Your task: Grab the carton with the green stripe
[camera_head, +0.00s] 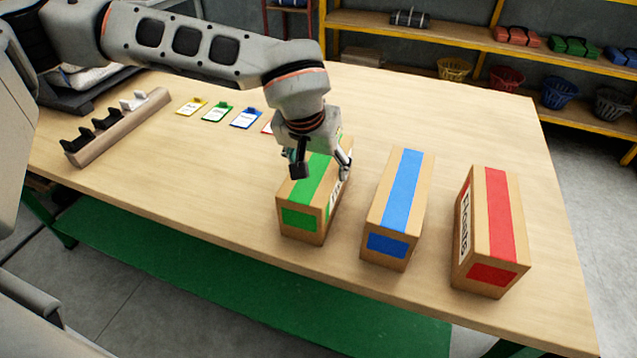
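The carton with the green stripe (302,219) stands on the wooden table (200,196), the leftmost of three cartons. My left gripper (319,172) is over it, pointing down. Its fingers are spread apart, one at the left of the carton's top and one at its right side. The arm and gripper hide the carton's far part. I cannot tell whether the fingers touch the cardboard. My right gripper is not in view.
A blue-striped carton (397,208) and a red-striped carton (490,232) stand to the right. Several coloured tags (246,118) and a wooden rack (118,128) lie at the left. Shelves with baskets (453,69) are behind. The table's front left is clear.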

